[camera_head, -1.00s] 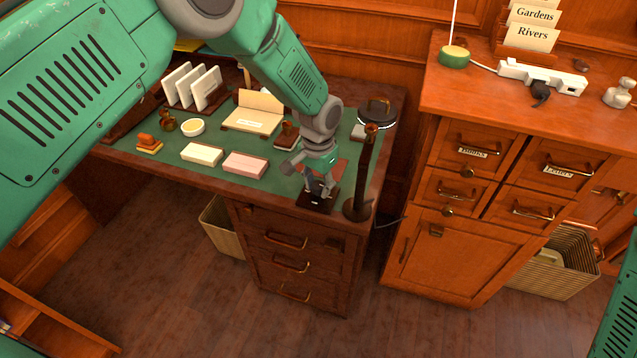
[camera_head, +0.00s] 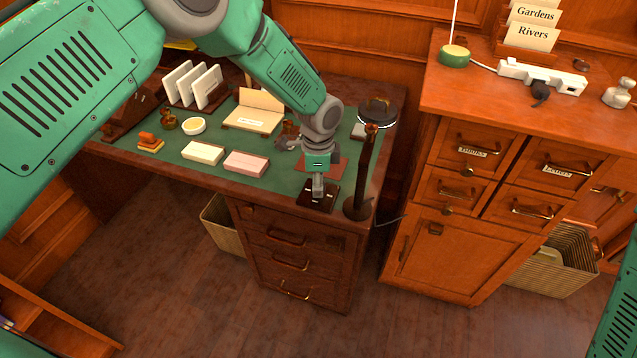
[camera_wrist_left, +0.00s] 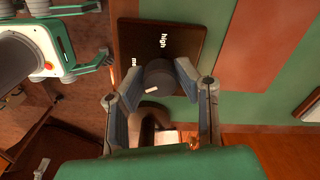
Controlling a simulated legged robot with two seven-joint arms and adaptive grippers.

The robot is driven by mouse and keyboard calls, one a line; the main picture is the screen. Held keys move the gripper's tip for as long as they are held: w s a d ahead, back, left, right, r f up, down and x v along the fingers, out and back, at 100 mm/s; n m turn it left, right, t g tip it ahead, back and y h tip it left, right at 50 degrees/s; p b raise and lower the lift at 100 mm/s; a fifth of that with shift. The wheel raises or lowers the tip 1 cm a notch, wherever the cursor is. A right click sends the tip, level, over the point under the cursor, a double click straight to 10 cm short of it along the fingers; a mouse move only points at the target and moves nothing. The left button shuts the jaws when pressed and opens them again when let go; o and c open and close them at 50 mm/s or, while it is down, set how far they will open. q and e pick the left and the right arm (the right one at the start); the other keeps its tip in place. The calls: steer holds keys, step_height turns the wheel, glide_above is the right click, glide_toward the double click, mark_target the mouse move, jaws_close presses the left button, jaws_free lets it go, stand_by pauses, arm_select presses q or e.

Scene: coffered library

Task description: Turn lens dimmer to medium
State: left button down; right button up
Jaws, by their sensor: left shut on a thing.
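The lens dimmer is a dark plate (camera_head: 318,203) at the desk's front right corner. In the left wrist view, the plate (camera_wrist_left: 180,38) bears the word "high" and a partly hidden word starting "me". Its round black knob (camera_wrist_left: 160,76) has a small pale mark on the side toward the wrist. My left gripper (camera_head: 318,194) points down over the plate; in the wrist view its fingers (camera_wrist_left: 158,78) are shut on the knob's two sides. The lens lamp (camera_head: 377,110), with a lit ring, stands just right. My right gripper's opening cannot be made out.
A pink block (camera_head: 246,163), a cream block (camera_head: 203,153) and a white round dish (camera_head: 193,126) lie on the green desk top (camera_head: 225,178) left of the gripper. A wooden cabinet (camera_head: 455,250) stands to the right. A basket (camera_head: 222,226) is under the desk.

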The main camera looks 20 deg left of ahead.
arm_select(q)
steer(key=m, duration=0.5)
steer(key=shift+w+r+m, duration=0.25)
steer(key=shift+w+m, duration=0.05)
steer(key=shift+w, duration=0.05)
stand_by(0.4)
steer(key=c, duration=1.4)
jaws_free()
steer(key=shift+c, duration=0.2)
steer(key=shift+o, duration=1.2)
steer(key=shift+s+f, duration=0.1)
steer(key=shift+f, duration=0.05)
